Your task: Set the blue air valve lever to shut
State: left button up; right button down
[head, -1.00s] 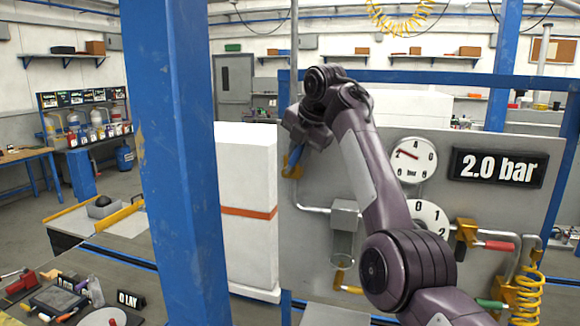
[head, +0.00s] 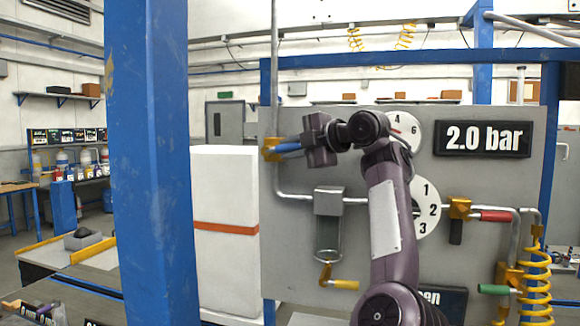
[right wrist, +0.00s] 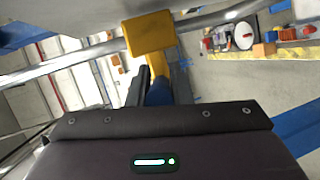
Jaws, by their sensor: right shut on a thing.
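The blue air valve lever (head: 288,148) sticks out to the right from a yellow valve body (head: 271,150) on the upright pipe at the panel's left edge. It lies nearly level, across the pipe. My right gripper (head: 304,146) is shut on the lever's outer part, and its arm reaches up across the panel. In the right wrist view, the blue lever (right wrist: 157,92) shows between the dark fingers, with the yellow valve body (right wrist: 150,35) just beyond. Most of the lever is hidden there. My left gripper is not in view.
The panel carries a round gauge (head: 407,128), partly hidden by my arm, and a "2.0 bar" display (head: 483,139). A red-handled valve (head: 490,215), a green handle (head: 493,289) and a yellow handle (head: 345,285) stick out. A blue post (head: 155,170) stands at left.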

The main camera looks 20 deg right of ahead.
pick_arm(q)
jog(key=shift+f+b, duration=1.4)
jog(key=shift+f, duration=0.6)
pick_arm(e)
jog(key=shift+f+m+t+y, duration=0.4)
jog(key=shift+f+t+y, duration=0.2)
jog(key=shift+f, duration=0.05)
jog(key=c, duration=1.3)
grip_release()
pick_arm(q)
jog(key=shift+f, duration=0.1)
pick_arm(e)
jog(key=shift+d, duration=0.1)
pick_arm(q)
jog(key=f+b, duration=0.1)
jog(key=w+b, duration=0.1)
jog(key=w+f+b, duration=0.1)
jog(key=b, duration=0.1)
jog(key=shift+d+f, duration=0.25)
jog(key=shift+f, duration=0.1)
pick_arm(e)
jog(key=v, duration=0.7)
jog(key=shift+s+d, duration=0.2)
jog(key=shift+s, duration=0.05)
